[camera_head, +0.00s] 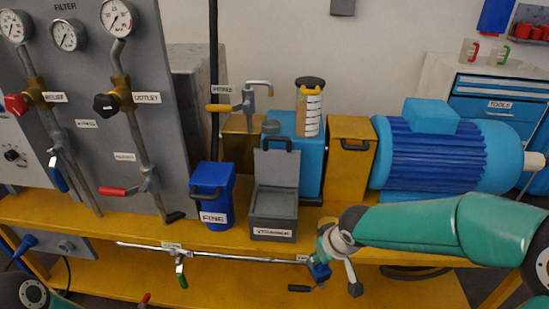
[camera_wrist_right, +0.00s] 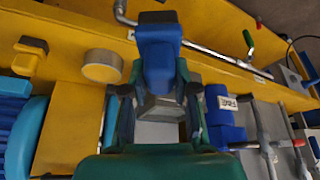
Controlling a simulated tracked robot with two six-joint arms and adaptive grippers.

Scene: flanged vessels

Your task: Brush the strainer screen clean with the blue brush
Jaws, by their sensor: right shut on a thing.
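The strainer (camera_head: 273,227) is a grey box on the yellow bench in the head view, with its lid standing open behind it. I cannot make out the screen itself inside. In the right wrist view, part of the grey box (camera_wrist_right: 158,130) shows beyond the fingers. My right gripper (camera_head: 321,262) is at the bench's front edge, to the right of the strainer and apart from it. It is shut on a blue block, seemingly the blue brush (camera_wrist_right: 158,58), between its two fingers (camera_wrist_right: 158,92). My left gripper is not in view.
A blue labelled box (camera_head: 213,200) stands left of the strainer. A yellow block (camera_head: 349,160), a striped jar (camera_head: 309,112) and a blue motor (camera_head: 445,155) stand behind and to the right. A pipe (camera_head: 215,251) with a green-handled valve runs along the bench front.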

